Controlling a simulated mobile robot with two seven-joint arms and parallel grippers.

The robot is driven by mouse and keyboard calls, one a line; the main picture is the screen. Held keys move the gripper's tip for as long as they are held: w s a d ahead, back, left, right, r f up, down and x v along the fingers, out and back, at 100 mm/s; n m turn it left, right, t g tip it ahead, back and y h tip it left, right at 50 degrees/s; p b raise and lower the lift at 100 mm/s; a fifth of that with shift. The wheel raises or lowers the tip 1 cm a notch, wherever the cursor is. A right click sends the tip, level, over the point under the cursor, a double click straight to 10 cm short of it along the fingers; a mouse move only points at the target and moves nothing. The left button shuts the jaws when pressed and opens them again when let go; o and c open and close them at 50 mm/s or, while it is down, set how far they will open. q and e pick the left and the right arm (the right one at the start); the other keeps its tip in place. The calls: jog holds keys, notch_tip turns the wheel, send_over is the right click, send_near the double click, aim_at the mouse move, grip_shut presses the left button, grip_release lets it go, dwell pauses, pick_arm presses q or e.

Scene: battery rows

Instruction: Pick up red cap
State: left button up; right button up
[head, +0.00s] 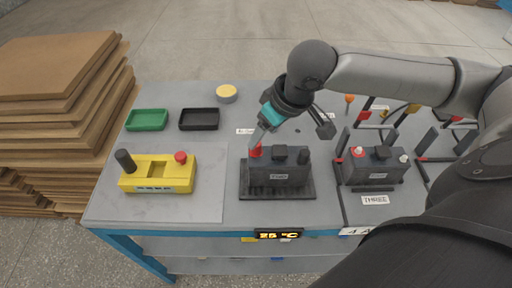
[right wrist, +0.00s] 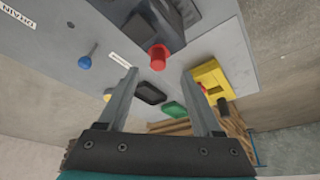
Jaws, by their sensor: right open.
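The red cap (head: 256,151) sits on the left end of a dark grey battery (head: 280,172), which stands on a black tray (head: 279,191) in the middle of the table. In the right wrist view the red cap (right wrist: 158,57) shows just beyond and between the fingertips. My right gripper (head: 260,136) points down at the cap from above. Its jaws (right wrist: 160,72) are open with nothing between them, and I cannot tell whether they touch the cap. My left gripper is not in view.
A second battery (head: 373,168) with a red terminal stands at right, among upright dark clamps. A yellow box (head: 158,174) with black and red knobs is at left. Green (head: 147,120) and black (head: 199,119) trays lie behind it. Cardboard (head: 60,70) is stacked beyond the left edge.

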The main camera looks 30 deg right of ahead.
jog(key=x, duration=0.2)
jog(key=b+x, duration=0.1)
jog(key=x, duration=0.1)
jog(key=shift+w+f+b, duration=0.2)
jog(key=shift+w+b, duration=0.1)
jog(key=shift+w, duration=0.1)
jog(key=shift+w+f, duration=0.1)
jog(key=shift+f, duration=0.15)
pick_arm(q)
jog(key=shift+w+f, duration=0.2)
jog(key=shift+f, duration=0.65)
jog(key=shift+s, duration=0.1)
pick_arm(e)
jog(key=shift+c, duration=0.9)
grip_shut()
